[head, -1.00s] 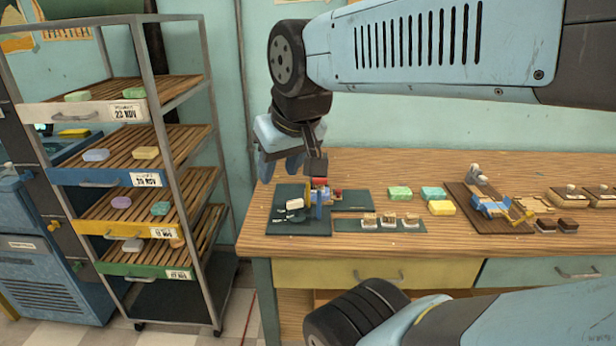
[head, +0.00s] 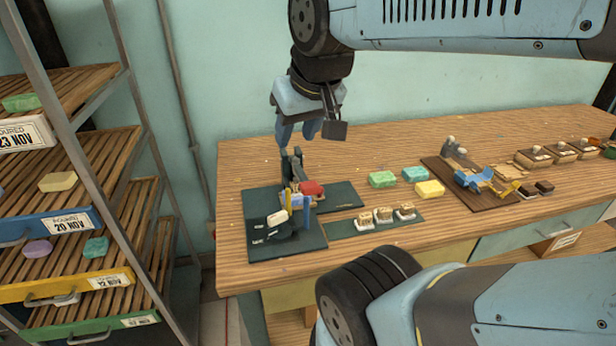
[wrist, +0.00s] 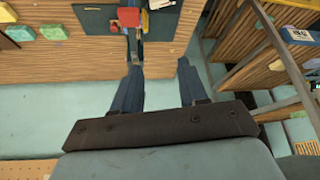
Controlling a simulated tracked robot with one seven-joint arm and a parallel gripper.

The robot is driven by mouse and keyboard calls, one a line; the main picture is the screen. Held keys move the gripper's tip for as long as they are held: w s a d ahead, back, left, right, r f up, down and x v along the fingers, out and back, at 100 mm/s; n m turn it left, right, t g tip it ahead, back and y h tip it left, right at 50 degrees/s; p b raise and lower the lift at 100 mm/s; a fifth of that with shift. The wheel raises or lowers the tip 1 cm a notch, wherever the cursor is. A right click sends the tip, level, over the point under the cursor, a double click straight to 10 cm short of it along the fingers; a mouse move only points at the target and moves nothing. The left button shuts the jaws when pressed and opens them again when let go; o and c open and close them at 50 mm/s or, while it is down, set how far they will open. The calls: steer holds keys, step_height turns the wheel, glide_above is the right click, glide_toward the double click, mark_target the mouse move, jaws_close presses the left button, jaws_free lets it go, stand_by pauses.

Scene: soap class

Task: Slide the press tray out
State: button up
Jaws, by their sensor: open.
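My gripper (head: 297,142) is open and empty, pointing down above the back of a dark green board (head: 262,250). In the wrist view my gripper (wrist: 157,66) shows two dark fingers set apart, with bare wood between them. On the board stands a small device with blue and yellow uprights, a dark arm and a red block (head: 311,189); a pale soap piece (head: 277,218) sits at its front. Further right, a brown board (head: 443,172) bears another device with a blue part (head: 472,181) and a yellow part (head: 509,188). I cannot tell which part is the press tray.
A strip with stamp blocks (head: 383,215) lies beside the green board. Green, teal and yellow soaps (head: 430,188) sit behind it. Several wooden boxes (head: 560,147) stand at the far right. A metal rack with slatted trays (head: 60,227) stands at the left.

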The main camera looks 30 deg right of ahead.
steer(key=shift+o, duration=0.8)
steer(key=shift+w, duration=0.2)
steer(key=w+d+f+m+g+y, duration=0.2)
steer(key=w+d+f+m+g, duration=0.3)
steer(key=w+d+m, duration=0.65)
steer(key=w+d+f+m+g+y, duration=0.1)
steer(key=w+d+f+m, duration=0.15)
steer(key=d+f, duration=0.3)
steer(key=w+d+f+m+y, duration=0.1)
steer(key=w+d+f+m, duration=0.1)
steer(key=w+d+f, duration=0.3)
steer(key=shift+m, duration=0.3)
steer(key=x, duration=1)
steer(key=s+x, duration=0.1)
steer(key=x, duration=0.3)
steer(key=shift+a+f, duration=0.25)
steer(key=shift+f, duration=0.1)
steer(key=shift+w+y, duration=0.1)
steer(key=shift+y, duration=0.2)
steer(key=c, duration=0.9)
steer(key=shift+r, duration=0.1)
jaws_close()
steer(key=shift+w, duration=0.1)
